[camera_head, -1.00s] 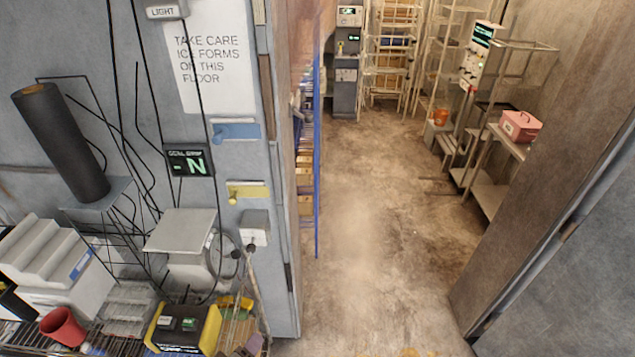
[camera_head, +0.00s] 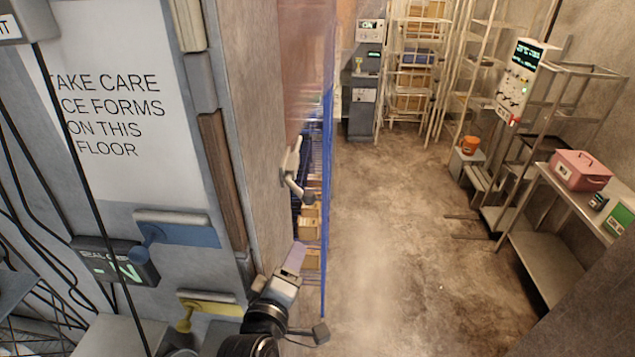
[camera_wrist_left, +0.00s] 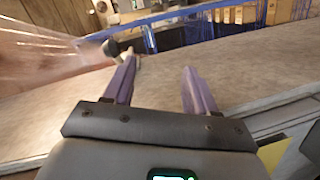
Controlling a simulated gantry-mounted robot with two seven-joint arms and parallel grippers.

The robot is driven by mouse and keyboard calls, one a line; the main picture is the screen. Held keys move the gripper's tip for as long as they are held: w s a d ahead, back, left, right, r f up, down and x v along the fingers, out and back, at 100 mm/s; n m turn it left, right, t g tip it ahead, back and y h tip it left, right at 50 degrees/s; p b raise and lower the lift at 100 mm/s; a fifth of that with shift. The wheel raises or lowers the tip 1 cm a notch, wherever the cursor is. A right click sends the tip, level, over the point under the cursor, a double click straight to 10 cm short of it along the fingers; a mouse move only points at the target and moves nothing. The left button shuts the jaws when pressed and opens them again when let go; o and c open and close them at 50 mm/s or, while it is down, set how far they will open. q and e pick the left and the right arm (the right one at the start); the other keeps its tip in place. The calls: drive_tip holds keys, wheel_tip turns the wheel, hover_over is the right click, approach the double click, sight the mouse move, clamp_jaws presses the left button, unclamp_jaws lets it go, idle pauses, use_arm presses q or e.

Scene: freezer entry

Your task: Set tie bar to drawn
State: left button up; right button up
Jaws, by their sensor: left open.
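No part is labelled tie bar, so I cannot be sure which one it is. A pale lever (camera_head: 290,168) with a grey knob stands on the door jamb's inner face, beside the clear pinkish strip curtain (camera_head: 306,60). In the left wrist view its dark knob (camera_wrist_left: 111,47) shows just beyond the left finger; I cannot tell if they touch. My left gripper (camera_head: 293,260) is below the lever in the head view, pointing up along the jamb. Its purple fingers (camera_wrist_left: 158,68) are apart with nothing between them. My right gripper is out of view.
The wall left of the doorway carries a blue lever plate (camera_head: 180,232), a yellow lever plate (camera_head: 212,304) and a sign (camera_head: 115,110). A blue wire rack (camera_head: 326,200) stands behind the jamb. The doorway floor (camera_head: 390,240) is clear. A pink box (camera_head: 580,172) sits on a right shelf.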

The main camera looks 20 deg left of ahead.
sight(307, 202)
use_arm(q)
wheel_tip(307, 202, up, 6)
drive_tip(key=w+r+t+b, duration=0.1)
drive_tip(key=w+t, duration=0.1)
drive_tip(key=w, duration=0.4)
drive_tip(key=w+p, duration=0.1)
drive_tip(key=w, duration=0.4)
drive_tip(key=shift+a+f, duration=0.15)
drive_tip(key=shift+a, duration=0.05)
drive_tip(key=shift+w+f+p, duration=0.15)
drive_tip(key=shift+w+p, duration=0.2)
drive_tip(key=shift+w, duration=0.5)
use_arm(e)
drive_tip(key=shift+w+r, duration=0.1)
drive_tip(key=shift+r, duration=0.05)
use_arm(q)
clamp_jaws()
